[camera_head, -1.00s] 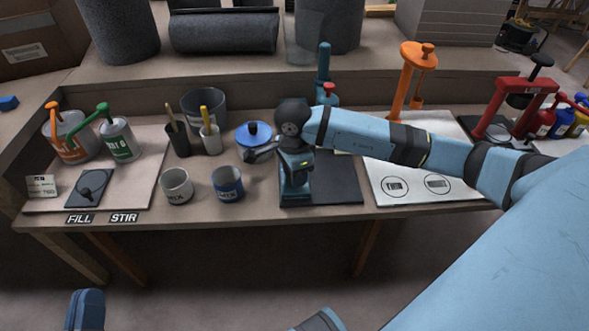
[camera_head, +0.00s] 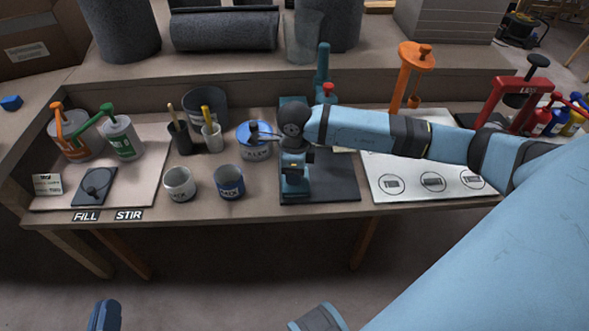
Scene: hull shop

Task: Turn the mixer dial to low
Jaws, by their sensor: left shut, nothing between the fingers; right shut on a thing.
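The mixer (camera_head: 296,183) is most likely the teal machine at the middle of the bench, on a dark base. Its upper part is largely covered by my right wrist. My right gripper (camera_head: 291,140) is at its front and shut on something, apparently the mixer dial. The fingertips and the dial face are hidden, so I cannot read the setting. A dark rod with a rounded end (camera_head: 254,132) points left from beside my wrist, in front of the blue-lidded tin; I cannot tell whether it belongs to the gripper or the mixer.
A blue-lidded tin (camera_head: 258,152) stands just left of my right wrist. A grey cup (camera_head: 179,184) and a blue cup (camera_head: 229,183) stand at the front. A white board (camera_head: 410,183) lies to the right, with an orange stand (camera_head: 402,85) behind it. My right forearm passes over the board.

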